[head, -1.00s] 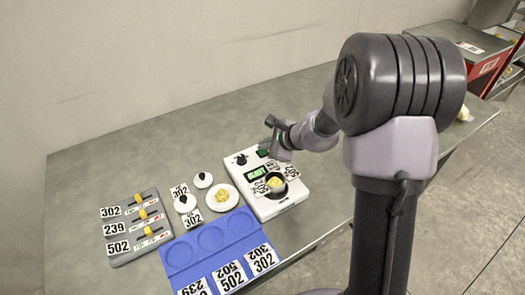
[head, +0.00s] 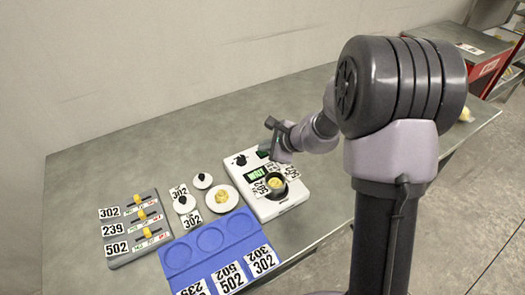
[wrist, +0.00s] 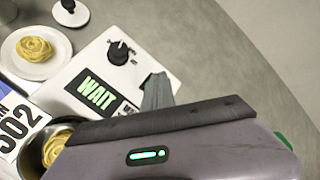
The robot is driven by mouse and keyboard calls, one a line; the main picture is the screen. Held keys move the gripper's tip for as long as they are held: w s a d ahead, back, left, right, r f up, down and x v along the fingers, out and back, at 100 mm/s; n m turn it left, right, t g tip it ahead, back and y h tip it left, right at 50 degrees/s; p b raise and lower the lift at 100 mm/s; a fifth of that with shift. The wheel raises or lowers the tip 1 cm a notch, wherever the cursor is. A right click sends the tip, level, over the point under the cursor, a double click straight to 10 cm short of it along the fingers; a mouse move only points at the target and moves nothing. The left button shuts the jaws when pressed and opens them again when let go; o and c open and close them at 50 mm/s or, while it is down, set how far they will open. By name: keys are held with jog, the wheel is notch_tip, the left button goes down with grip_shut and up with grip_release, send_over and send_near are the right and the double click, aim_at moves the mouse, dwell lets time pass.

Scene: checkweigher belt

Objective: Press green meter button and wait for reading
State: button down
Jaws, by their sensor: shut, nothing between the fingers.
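The white meter (head: 262,205) stands on the table; its display (head: 257,173) is lit green. In the wrist view the display (wrist: 97,92) reads WAIT. A black knob (wrist: 119,53) is on its far end. A dark cup (head: 279,191) holding a yellow nest-shaped piece (head: 276,183) sits on its near end, and the piece also shows in the wrist view (wrist: 55,148). My gripper (head: 270,153) is shut and empty, tip down at the meter's right side beside the display. In the wrist view its fingers (wrist: 157,92) cover that spot. The green button is hidden, so contact cannot be seen.
A white plate (head: 233,198) with another yellow nest, two small black-knobbed lids (head: 203,180) and number cards lie left of the meter. A blue tray (head: 240,222) with round recesses and a grey slider board (head: 125,261) lie further left. The table behind is clear.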

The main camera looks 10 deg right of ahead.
aim_at(265, 154)
jog(key=shift+r+p, duration=0.55)
jog(key=shift+r, duration=0.3)
notch_tip(265, 154, up, 5)
jog(key=p, duration=0.4)
dwell(0.3)
